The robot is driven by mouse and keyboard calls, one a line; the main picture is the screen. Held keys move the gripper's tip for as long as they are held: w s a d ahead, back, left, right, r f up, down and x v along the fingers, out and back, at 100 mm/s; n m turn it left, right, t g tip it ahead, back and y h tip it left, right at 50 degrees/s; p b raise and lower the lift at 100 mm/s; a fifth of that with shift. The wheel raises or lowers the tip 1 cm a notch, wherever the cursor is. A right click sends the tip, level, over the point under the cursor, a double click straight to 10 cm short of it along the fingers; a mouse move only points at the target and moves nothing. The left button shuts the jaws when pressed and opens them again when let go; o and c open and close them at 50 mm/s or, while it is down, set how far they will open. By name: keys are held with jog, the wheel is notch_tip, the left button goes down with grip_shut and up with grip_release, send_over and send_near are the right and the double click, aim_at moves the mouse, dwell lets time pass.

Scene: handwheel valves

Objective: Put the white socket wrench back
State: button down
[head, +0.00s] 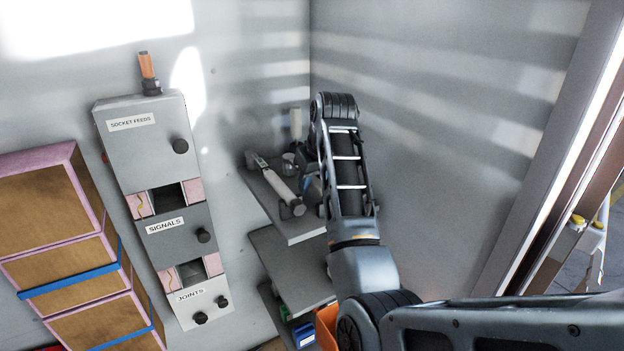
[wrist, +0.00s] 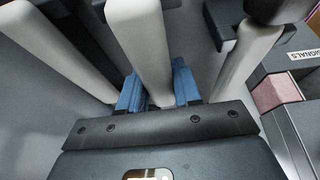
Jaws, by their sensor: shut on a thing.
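My gripper (wrist: 158,92) is shut on a white handle (wrist: 145,45), which I take for the white socket wrench; its working end is out of view. The blue fingers sit on both sides of the handle. In the head view my gripper (head: 312,188) is mostly hidden behind my arm, at the right side of a grey shelf (head: 305,228). A white upright piece (head: 296,122) shows behind my arm; I cannot tell if it is part of the held tool.
Another white-handled tool (head: 278,184) lies on the shelf, left of my gripper. White handles flank the held one in the wrist view, left (wrist: 62,50) and right (wrist: 235,62). A labelled grey cabinet (head: 150,160) stands left. Lower shelves (head: 290,268) hold coloured bins.

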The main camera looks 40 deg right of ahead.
jog(key=shift+f, duration=0.25)
jog(key=shift+c, duration=1.1)
grip_release()
jog(key=shift+p+v, duration=0.9)
jog(key=shift+v, duration=2.1)
